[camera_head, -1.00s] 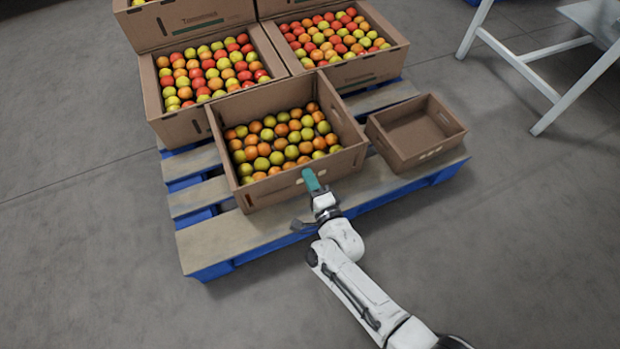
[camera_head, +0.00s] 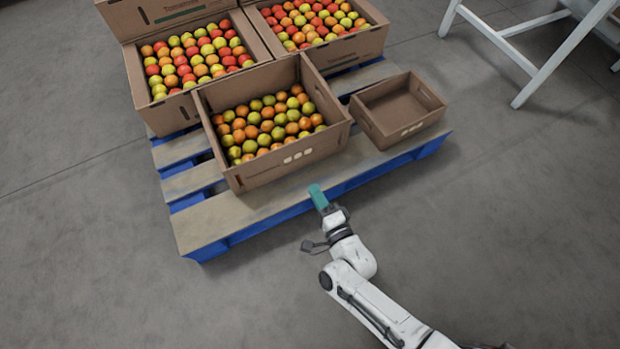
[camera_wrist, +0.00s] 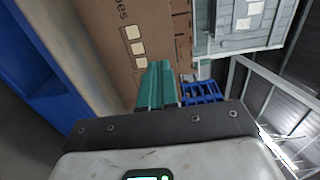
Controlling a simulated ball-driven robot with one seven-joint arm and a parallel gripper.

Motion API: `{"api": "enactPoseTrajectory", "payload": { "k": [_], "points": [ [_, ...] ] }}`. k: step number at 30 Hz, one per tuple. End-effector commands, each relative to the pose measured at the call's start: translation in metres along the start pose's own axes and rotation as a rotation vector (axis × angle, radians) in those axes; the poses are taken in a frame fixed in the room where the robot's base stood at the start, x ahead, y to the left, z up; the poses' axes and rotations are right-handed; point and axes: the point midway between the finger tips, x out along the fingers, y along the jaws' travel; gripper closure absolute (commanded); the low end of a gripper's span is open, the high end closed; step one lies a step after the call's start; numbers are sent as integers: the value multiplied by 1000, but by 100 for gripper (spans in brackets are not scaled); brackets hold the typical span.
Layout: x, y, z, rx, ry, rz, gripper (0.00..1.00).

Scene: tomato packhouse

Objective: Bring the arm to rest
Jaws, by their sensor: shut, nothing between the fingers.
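My gripper (camera_head: 318,196) has teal fingers and is at the end of my white arm, in the lower right middle of the head view. It is shut and empty. It is in front of the near edge of the pallet (camera_head: 215,221), apart from the open box of tomatoes (camera_head: 293,158) behind it. In the wrist view the two teal fingers (camera_wrist: 156,86) lie together, with the brown box wall (camera_wrist: 158,25) beyond them.
A small empty box (camera_head: 421,126) stands on the pallet's right. Two full tomato boxes, one on the left (camera_head: 212,85) and one on the right (camera_head: 345,44), sit behind. A white-legged table (camera_head: 540,72) is at upper right. The grey floor around my arm is clear.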

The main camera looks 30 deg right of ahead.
Motion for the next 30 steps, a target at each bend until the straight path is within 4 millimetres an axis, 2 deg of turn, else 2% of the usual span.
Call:
{"api": "enactPoseTrajectory", "payload": {
  "k": [6,17,23,30],
  "points": [
    [-11,0,0,0,0,-1,100],
    [-8,-2,5,-48,-38,36,100],
    [-2,-5,18,-245,-187,182,100],
    [-15,-11,19,-544,-392,376,100]
  ]
}}
